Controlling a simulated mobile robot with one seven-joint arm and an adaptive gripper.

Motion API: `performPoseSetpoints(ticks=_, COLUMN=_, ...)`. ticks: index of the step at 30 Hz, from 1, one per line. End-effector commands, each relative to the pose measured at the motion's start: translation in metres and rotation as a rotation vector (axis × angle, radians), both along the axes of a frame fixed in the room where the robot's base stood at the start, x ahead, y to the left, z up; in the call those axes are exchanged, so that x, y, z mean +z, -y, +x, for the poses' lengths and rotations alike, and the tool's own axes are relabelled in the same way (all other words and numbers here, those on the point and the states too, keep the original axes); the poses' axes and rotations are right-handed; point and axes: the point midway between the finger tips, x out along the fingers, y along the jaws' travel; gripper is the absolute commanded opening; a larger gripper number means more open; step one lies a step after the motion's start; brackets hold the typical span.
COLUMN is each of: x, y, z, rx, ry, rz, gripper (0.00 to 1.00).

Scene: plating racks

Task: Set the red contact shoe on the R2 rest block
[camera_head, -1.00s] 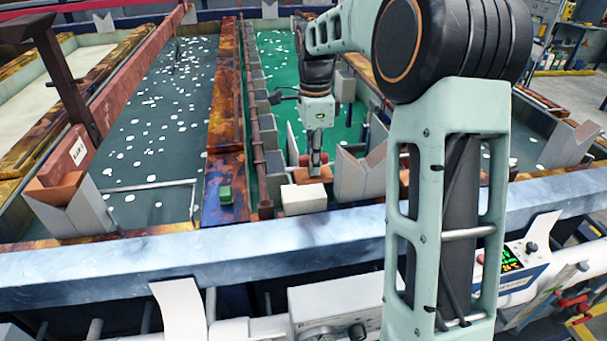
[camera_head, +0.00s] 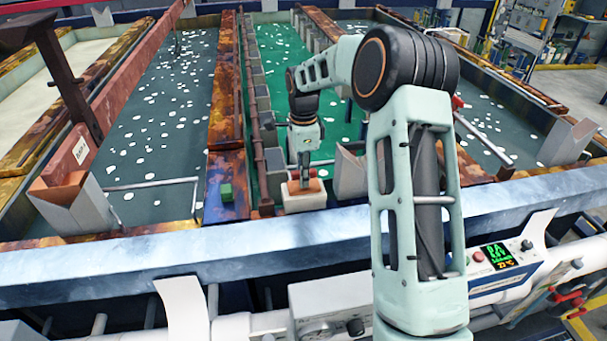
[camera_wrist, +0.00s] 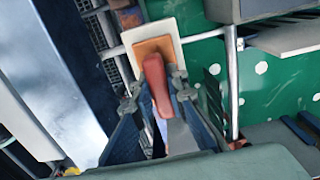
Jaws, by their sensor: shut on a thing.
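The red contact shoe has a red grip (camera_wrist: 155,82) and an orange-brown flat base (camera_wrist: 154,46) in the wrist view. In the head view its orange base (camera_head: 296,187) shows small. My gripper (camera_head: 304,178) points down and is shut on the red grip, with a finger on each side (camera_wrist: 156,92) in the wrist view. The base lies over the top of a white block (camera_head: 305,203), whose pale top (camera_wrist: 168,28) shows around it in the wrist view. I cannot tell whether base and block touch fully. No R2 label is readable.
A grey V-shaped holder (camera_head: 350,172) stands close right of the white block. A green tank (camera_head: 275,70) lies behind. The pale front rail (camera_head: 190,250) runs across in front.

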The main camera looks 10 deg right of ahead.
Motion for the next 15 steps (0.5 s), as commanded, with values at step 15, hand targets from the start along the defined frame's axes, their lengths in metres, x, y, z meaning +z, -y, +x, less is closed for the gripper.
performPoseSetpoints(ticks=15, x=-0.0023, y=-0.0002, z=0.0, rx=0.0, ry=0.0, rz=0.0, gripper=0.31)
